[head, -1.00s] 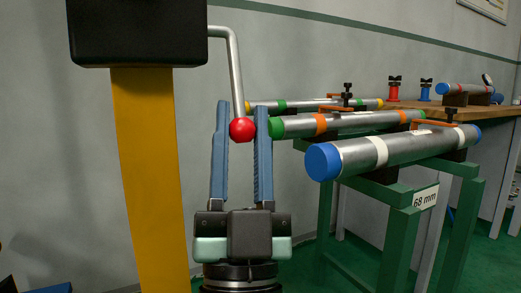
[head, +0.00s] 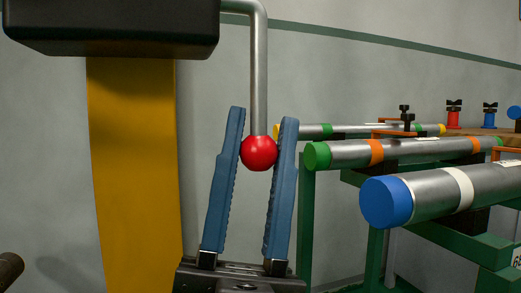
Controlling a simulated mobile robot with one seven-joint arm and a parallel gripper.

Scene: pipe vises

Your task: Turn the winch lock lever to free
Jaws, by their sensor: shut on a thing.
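The winch lock lever is a bent grey metal rod (head: 258,80) ending in a red ball knob (head: 258,153). It comes out of the right side of a black box (head: 110,25) and hangs straight down. My gripper (head: 263,118) points upward from below, with its two blue fingers on either side of the red knob. The fingers are shut on the knob, which sits between them a little below the tips. No lock marking shows on the box.
The black box sits on a yellow post (head: 135,170) at left. At right, steel pipes, one with a blue end cap (head: 386,202) and one with a green end (head: 317,156), lie on a green stand (head: 480,240).

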